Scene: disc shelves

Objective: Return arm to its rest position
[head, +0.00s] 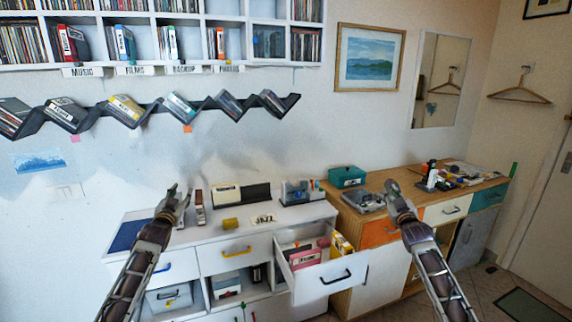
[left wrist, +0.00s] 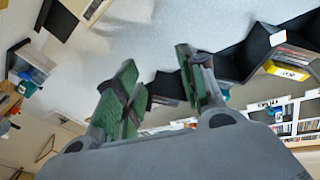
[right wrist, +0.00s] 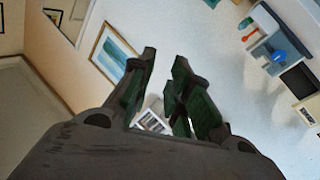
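My left arm rises from the lower left in the head view, with its gripper (head: 175,196) raised in front of the white cabinet. In the left wrist view its green-padded fingers (left wrist: 156,62) stand apart with nothing between them. My right arm rises at the lower right, with its gripper (head: 402,192) raised in front of the wooden sideboard. In the right wrist view its fingers (right wrist: 165,60) are apart by a smaller gap and hold nothing. Neither gripper appears to touch anything.
The white cabinet (head: 190,238) has an open drawer (head: 330,283) with discs inside, between my arms. The wooden sideboard (head: 375,218) bears a teal box (head: 347,177) and clutter. A black zigzag shelf (head: 150,112) and white wall shelves (head: 200,67) hold discs above.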

